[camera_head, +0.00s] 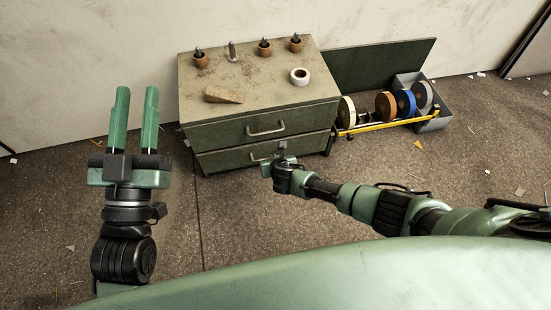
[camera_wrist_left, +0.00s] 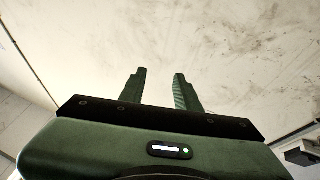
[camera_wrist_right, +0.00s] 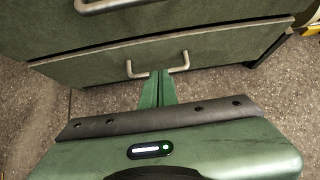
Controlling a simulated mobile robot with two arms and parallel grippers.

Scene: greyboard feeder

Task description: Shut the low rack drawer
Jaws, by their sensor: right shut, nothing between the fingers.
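The low rack drawer (camera_head: 228,160) is the lower of two green drawers in a cabinet at the back centre. Its front looks nearly flush with the upper drawer. A thin pale top edge shows along it, and I cannot tell whether a small gap is left. In the right wrist view the low drawer (camera_wrist_right: 100,92) has a metal bar handle (camera_wrist_right: 183,68). My right gripper (camera_wrist_right: 160,73) is shut and empty, its fingertips at the drawer front within the handle's span; contact is unclear. My left gripper (camera_head: 135,92) is open and empty, left of the cabinet, facing the wall.
The upper drawer (camera_head: 225,131) has its own handle (camera_head: 265,130) above my right gripper. The cabinet top (camera_head: 260,80) bears small pots, a wedge and a white roll (camera_head: 299,76).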

